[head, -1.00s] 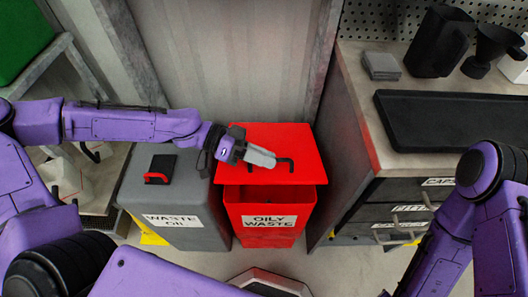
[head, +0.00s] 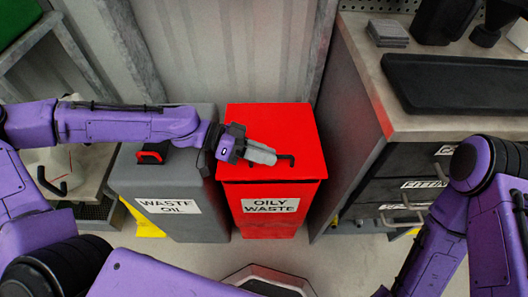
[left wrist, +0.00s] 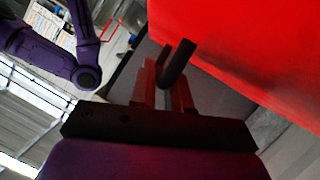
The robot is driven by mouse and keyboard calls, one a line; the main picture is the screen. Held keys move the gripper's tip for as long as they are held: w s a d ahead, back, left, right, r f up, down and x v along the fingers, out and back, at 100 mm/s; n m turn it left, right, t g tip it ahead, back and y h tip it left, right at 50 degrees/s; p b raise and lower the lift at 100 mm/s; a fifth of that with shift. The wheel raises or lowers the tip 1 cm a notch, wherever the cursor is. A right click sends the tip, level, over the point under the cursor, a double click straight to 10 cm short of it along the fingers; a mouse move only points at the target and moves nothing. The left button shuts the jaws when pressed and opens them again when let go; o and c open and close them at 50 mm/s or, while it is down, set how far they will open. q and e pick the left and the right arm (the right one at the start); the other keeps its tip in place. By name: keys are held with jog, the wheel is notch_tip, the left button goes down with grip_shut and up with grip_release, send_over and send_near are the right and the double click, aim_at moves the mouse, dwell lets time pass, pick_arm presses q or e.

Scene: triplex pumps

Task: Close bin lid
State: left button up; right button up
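The red bin marked "OILY WASTE" (head: 268,228) stands on the floor in the middle of the head view. Its red lid (head: 270,125) lies down over the opening, with no gap visible at the front. A black handle (head: 286,160) sits on the lid; part of it is hidden by my left gripper (head: 262,155). In the left wrist view the dark handle (left wrist: 178,62) comes out between the two narrow-set fingers, which appear shut on it. The red lid surface (left wrist: 255,40) fills the upper right there. My right gripper is out of view.
A grey bin marked "WASTE OIL" (head: 178,222), with its lid down, stands close at the left. A workbench (head: 372,70) with drawers stands at the right, with a black tray (head: 450,85) on it. A corrugated wall is behind.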

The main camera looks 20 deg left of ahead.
pick_arm(q)
jog(key=o, duration=0.3)
jog(key=shift+o, duration=0.2)
jog(key=p+v, duration=0.1)
jog(key=v, duration=0.2)
jog(key=p+v, duration=0.2)
jog(key=v, duration=0.1)
jog(key=p+v, duration=0.2)
jog(key=v, duration=0.1)
jog(key=shift+a+r, duration=0.2)
jog(key=shift+r, duration=0.35)
jog(key=shift+a+p, duration=0.35)
jog(key=shift+p, duration=0.1)
jog(key=shift+s+a+f, duration=0.1)
jog(key=shift+a, duration=0.1)
jog(key=shift+f, duration=0.1)
